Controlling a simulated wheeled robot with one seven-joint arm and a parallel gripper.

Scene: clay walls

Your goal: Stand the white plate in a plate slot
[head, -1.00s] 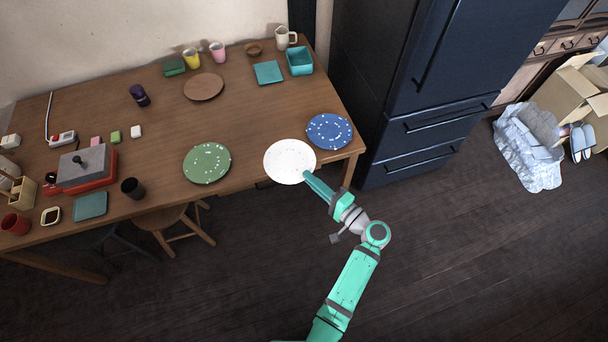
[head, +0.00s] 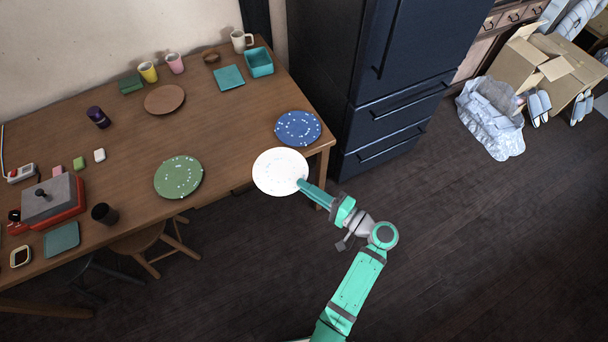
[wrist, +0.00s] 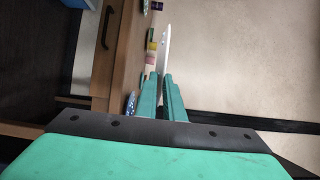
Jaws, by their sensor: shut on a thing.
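The white plate (head: 280,172) is held flat by its right edge in my gripper (head: 302,184), at the front edge of the table. In the head view it covers part of the table's front edge. In the wrist view the plate (wrist: 166,50) shows edge-on as a thin white line between the two teal fingers of my gripper (wrist: 166,82). The gripper is shut on its rim. No plate slot or rack can be made out in these frames.
A blue speckled plate (head: 298,128) and a green speckled plate (head: 179,177) lie on the wooden table (head: 225,125). A dark fridge (head: 370,80) stands right of the table. Stools are under its front edge. Open floor (head: 470,240) lies to the right.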

